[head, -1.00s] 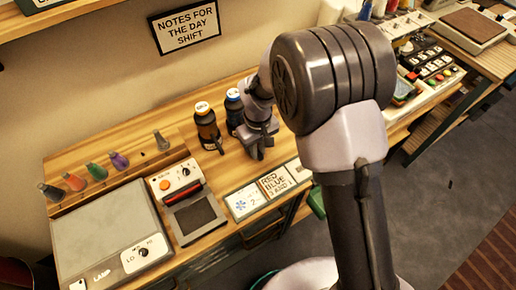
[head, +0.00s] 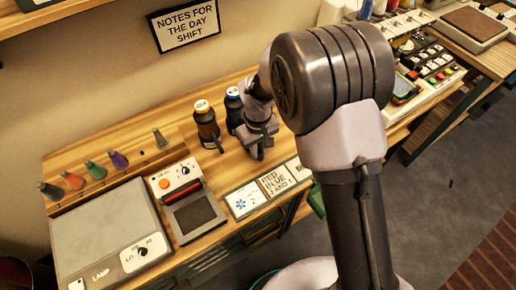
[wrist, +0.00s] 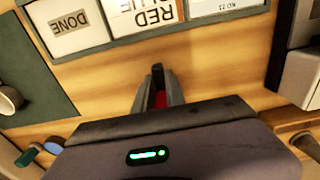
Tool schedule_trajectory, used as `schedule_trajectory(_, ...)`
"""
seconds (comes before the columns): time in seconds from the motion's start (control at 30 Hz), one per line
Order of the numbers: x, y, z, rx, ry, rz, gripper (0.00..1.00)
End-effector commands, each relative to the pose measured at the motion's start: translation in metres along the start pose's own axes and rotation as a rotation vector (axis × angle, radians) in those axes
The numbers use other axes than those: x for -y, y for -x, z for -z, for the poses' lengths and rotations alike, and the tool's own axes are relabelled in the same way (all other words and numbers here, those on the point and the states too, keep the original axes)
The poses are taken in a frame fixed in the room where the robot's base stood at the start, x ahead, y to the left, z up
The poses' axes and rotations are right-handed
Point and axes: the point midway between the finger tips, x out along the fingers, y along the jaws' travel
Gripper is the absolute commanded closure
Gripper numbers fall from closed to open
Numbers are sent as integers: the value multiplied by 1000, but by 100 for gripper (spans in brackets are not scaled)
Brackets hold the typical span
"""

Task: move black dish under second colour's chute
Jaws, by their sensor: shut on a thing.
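My gripper (head: 262,143) is low over the wooden table, right of two dark bottles. In the wrist view its fingers (wrist: 157,83) are nearly together, with a small red patch (wrist: 160,99) between them. I cannot tell what the red thing is. The left bottle (head: 207,126) has an orange-marked cap; the right one (head: 233,112) has a blue-marked cap and is partly behind my arm. I cannot make out the black dish or any chute clearly. A card (head: 276,180) reads "RED BLUE 3 AND 1"; it shows upside down in the wrist view (wrist: 150,14).
A grey lamp panel (head: 105,235) and a device with a dark screen (head: 193,214) stand at left. A "DONE" card (wrist: 68,25) lies near a dark green mat (wrist: 35,75). Bare wood surrounds my fingers.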

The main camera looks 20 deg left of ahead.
Motion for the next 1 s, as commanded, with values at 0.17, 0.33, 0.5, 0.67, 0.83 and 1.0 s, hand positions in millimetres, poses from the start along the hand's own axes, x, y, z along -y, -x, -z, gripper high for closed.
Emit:
schedule_trajectory(0.17,0,-3,0,0,0,0,100)
schedule_trajectory(0.33,0,-5,0,0,0,0,100)
schedule_trajectory(0.5,0,-5,0,0,0,0,63)
schedule_trajectory(0.67,0,-5,0,0,0,0,59)
schedule_trajectory(0.83,0,-5,0,0,0,0,59)
schedule_trajectory(1.0,0,-5,0,0,0,0,59)
